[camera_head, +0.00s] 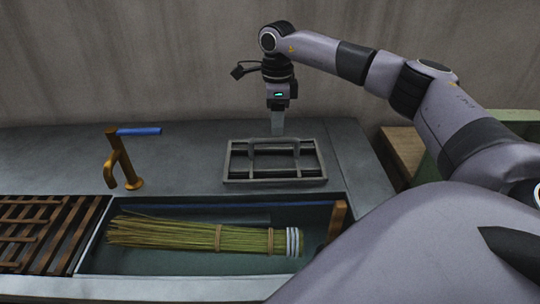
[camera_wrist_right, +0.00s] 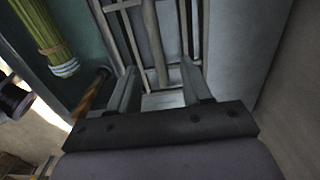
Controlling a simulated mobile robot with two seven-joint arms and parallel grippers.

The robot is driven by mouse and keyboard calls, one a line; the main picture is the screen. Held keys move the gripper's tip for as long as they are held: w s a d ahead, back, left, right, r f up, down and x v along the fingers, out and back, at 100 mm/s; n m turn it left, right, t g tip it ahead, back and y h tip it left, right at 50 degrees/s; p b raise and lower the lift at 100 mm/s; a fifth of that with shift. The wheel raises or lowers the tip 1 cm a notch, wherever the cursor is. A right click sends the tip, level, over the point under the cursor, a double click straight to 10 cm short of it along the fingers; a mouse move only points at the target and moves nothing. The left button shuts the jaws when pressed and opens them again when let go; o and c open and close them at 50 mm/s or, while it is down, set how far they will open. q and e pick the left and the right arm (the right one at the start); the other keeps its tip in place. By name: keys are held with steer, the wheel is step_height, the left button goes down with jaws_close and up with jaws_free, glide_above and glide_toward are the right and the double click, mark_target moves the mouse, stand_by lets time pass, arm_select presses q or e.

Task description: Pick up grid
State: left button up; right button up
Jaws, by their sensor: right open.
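The grid (camera_head: 232,163) is a grey metal frame with bars and a raised handle bar across its top. It lies on the grey worktop behind the basin. My right gripper (camera_head: 277,127) points down just above and behind the grid's far side in the head view. In the right wrist view, its two fingers (camera_wrist_right: 156,92) are apart, with the grid (camera_wrist_right: 152,38) beyond them and one of its bars between them. I cannot tell whether the fingers touch the grid. My left gripper is not in view.
A broom bundle (camera_head: 180,235) lies in the sunken basin (camera_head: 150,262) at the front. A brown slatted rack (camera_head: 40,232) is at the left. An orange post with a blue handle (camera_head: 138,132) stands on the worktop. A wall closes off the back.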

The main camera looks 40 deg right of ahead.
mark_target(274, 141)
steer(key=f, duration=0.6)
steer(key=shift+a+f+p, duration=0.15)
steer(key=shift+a+p, duration=0.1)
steer(key=shift+p, duration=0.1)
jaws_close()
steer(key=shift+w, duration=0.1)
stand_by(0.9)
